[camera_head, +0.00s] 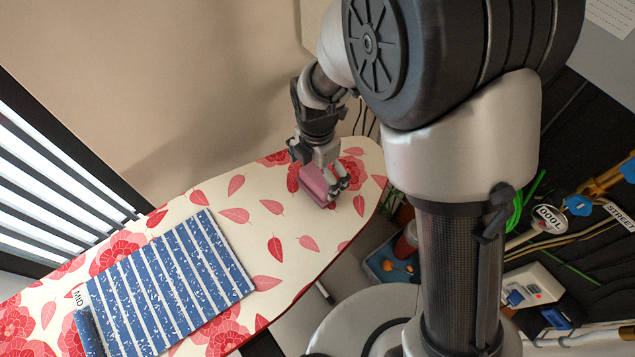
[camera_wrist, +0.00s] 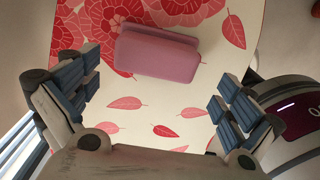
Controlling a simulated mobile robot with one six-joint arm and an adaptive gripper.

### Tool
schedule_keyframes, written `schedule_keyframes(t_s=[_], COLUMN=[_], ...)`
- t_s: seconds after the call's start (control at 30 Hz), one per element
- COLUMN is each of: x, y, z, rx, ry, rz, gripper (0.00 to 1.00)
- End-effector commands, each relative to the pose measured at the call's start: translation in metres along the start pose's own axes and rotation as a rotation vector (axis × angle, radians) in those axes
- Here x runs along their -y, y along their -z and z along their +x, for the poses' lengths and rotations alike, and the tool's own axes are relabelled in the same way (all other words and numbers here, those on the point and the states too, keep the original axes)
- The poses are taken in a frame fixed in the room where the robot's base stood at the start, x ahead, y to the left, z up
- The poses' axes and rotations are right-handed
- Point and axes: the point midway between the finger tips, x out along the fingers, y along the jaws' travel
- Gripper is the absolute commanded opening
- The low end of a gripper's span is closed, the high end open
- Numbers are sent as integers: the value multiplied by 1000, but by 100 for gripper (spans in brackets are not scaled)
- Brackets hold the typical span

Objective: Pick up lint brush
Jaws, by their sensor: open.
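A pink block-like object (camera_wrist: 158,54), which I take to be the lint brush, lies on the floral ironing board (camera_wrist: 140,126). In the head view the pink object (camera_head: 316,184) is near the board's rounded right end, partly hidden by my gripper (camera_head: 330,178). In the wrist view my gripper (camera_wrist: 155,105) is open, its blue-padded fingers wide apart. The pink object lies beyond the fingertips, roughly centred between them, and nothing is held. Its bristle side is not visible.
A folded blue-and-white striped cloth (camera_head: 168,285) lies on the board's left part. A wall stands behind the board, with a barred window (camera_head: 55,180) at left. A blue tray (camera_head: 388,268) with small items is below the board's right end.

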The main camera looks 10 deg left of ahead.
Motion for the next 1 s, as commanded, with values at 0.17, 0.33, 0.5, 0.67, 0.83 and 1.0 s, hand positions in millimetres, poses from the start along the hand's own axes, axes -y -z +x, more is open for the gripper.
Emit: schedule_keyframes(t_s=[0.17, 0.33, 0.5, 0.67, 0.83, 1.0], x=[-3, -5, -5, -5, -5, -5], y=[-3, -4, -5, -5, -5, -5], z=[22, 47, 50, 50, 49, 49], rx=[0, -1, 0, 0, 0, 0], ry=[1, 2, -1, -1, 0, 0], rz=[0, 0, 0, 0, 0, 0], gripper=[100, 100, 100, 96, 85, 73])
